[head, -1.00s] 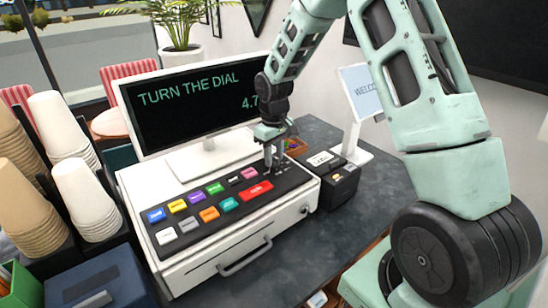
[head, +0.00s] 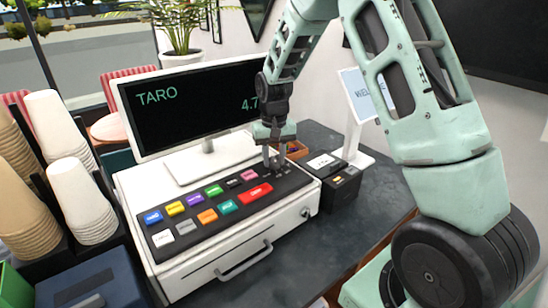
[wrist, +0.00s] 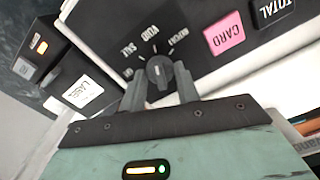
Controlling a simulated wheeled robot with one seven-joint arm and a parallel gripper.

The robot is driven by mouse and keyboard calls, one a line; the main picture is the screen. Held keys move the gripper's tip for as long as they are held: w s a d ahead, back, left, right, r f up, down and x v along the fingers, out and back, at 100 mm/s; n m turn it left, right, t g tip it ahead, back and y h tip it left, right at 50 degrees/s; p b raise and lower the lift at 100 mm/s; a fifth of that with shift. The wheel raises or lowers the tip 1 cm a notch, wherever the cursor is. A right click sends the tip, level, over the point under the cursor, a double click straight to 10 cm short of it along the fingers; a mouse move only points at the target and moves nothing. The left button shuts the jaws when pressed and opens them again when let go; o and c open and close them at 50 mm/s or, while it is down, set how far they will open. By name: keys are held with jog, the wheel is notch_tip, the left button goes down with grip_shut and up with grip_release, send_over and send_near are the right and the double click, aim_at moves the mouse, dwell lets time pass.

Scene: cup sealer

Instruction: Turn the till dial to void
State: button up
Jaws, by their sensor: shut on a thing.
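The till dial (wrist: 160,70) is a small dark round knob on the black key panel, with white labels OFF, SALE, VOID and REPORT around its upper left side. My gripper (wrist: 160,82) has one finger on each side of the knob and is shut on it. I cannot tell for sure which label the knob points to. In the head view my gripper (head: 273,166) reaches down to the far right of the white till (head: 170,276), and the fingers hide the dial. The till screen (head: 205,115) reads TARO, with a partly hidden number.
Coloured keys, among them a red one (head: 255,194), lie left of my gripper. A small black label printer (head: 342,190) stands close on the right, with a white display stand (head: 357,155) behind. Paper cups (head: 80,200) stand at left.

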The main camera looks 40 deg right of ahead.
aim_at(274, 159)
jog(key=o, duration=1)
jog(key=shift+c, duration=0.2)
notch_tip(274, 159, up, 18)
jog(key=b, duration=0.4)
jog(key=shift+f, duration=0.25)
jog(key=s+a+f+n+b, duration=0.2)
jog(key=s+a+f+n, duration=0.15)
jog(key=s+a, duration=0.55)
jog(key=s+a+f+n+b, duration=0.1)
jog(key=s+a+f+n, duration=0.3)
jog(key=a, duration=0.8)
jog(key=s+a+f+n+b, duration=0.1)
jog(key=s+a+f+n, duration=0.1)
jog(key=s+f, duration=0.3)
jog(key=s+a+f+n+b, duration=0.1)
jog(key=s+a+f+n, duration=0.1)
jog(key=s, duration=1.1)
notch_tip(274, 159, down, 3)
jog(key=shift+a+r+y, duration=0.1)
jog(key=shift+a+y, duration=0.2)
jog(key=shift+a, duration=0.3)
